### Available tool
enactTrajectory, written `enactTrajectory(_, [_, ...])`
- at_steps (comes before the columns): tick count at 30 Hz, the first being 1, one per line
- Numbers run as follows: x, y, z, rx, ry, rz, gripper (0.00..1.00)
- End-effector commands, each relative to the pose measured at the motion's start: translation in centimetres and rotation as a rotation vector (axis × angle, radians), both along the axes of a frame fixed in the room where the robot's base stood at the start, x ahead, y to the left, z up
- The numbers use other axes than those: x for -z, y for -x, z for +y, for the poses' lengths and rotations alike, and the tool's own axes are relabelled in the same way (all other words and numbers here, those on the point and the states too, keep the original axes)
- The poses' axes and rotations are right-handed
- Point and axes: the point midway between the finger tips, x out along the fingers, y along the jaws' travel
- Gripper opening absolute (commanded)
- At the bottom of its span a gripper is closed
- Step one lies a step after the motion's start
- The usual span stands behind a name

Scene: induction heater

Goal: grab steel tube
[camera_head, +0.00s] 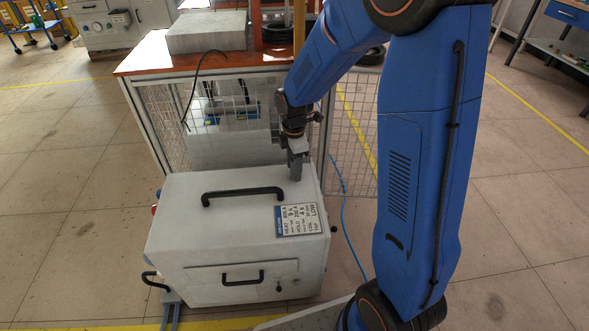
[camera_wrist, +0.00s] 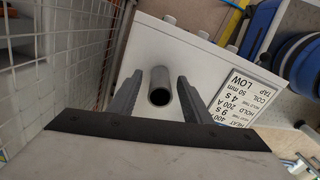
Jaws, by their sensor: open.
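The steel tube (camera_wrist: 159,78) is a grey hollow cylinder with a dark open end facing the camera. It shows in the wrist view between the two fingers of my gripper (camera_wrist: 158,84), with a gap visible on each side. In the head view my gripper (camera_head: 296,173) points down over the back right part of the white heater cabinet's top (camera_head: 180,215). I cannot make out the tube apart from the fingers there. My gripper is open. How far down the fingertips reach along the tube is hard to tell.
The cabinet has a black top handle (camera_head: 243,194) and a settings label (camera_head: 297,220). Several grey stubs (camera_wrist: 203,34) line the cabinet's edge in the wrist view. A wire mesh cage (camera_head: 240,120) under a red-topped bench (camera_head: 140,66) stands close behind. A blue cable (camera_head: 343,215) lies on the floor at right.

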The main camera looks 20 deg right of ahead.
Motion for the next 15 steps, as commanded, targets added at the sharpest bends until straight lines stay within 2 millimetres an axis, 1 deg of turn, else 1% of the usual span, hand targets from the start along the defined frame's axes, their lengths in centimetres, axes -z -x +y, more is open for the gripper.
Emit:
enactTrajectory(1, [0.63,0.00,-0.01,0.000,0.000,0.001,0.45])
enactTrajectory(4, [1.27,0.01,-0.01,0.000,0.000,0.000,0.45])
enactTrajectory(12, [1.47,-0.02,-0.01,0.000,0.000,-0.001,0.45])
enactTrajectory(14, [1.47,-0.02,-0.01,0.000,0.000,-0.001,0.30])
enactTrajectory(15, [1.47,-0.01,-0.01,0.000,0.000,-0.001,0.21])
